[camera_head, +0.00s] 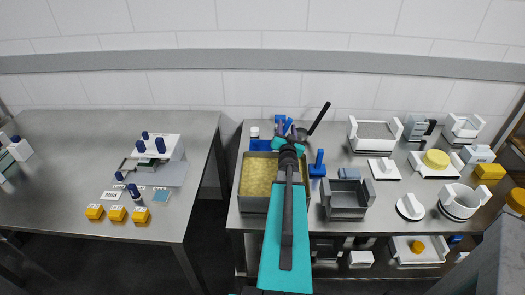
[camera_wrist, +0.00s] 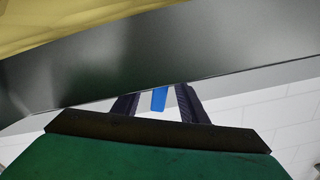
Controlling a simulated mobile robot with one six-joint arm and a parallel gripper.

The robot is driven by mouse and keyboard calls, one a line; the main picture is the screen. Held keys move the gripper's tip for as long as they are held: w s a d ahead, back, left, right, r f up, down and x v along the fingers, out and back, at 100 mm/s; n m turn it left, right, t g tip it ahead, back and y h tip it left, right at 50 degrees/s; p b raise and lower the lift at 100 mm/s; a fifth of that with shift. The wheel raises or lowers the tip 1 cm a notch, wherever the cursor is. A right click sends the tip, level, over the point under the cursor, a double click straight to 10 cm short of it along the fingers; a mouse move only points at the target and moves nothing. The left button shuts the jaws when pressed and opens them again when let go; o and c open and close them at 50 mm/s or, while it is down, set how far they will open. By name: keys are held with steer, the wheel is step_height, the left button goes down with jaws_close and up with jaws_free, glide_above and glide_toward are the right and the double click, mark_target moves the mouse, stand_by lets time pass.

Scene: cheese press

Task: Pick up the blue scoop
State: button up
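My gripper (camera_head: 291,134) is over the back end of a steel vat (camera_head: 253,203) of yellow curd. In the wrist view its two dark fingers (camera_wrist: 158,95) are apart. A narrow blue piece (camera_wrist: 159,100), which looks like a handle, shows between them with a gap on both sides. In the head view blue parts (camera_head: 280,122) show just behind my gripper, partly hidden by it. I cannot tell for certain that these are the blue scoop, as its bowl is not clear.
A blue stand with an upright post (camera_head: 319,164) is right of the vat. A dark-handled tool (camera_head: 320,118) leans behind. A grey open box (camera_head: 347,199) stands further right, among white moulds. The steel vat wall (camera_wrist: 170,55) fills much of the wrist view.

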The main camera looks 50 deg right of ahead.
steer(key=shift+p+x, duration=0.95)
steer(key=shift+x, duration=1.25)
jaws_close()
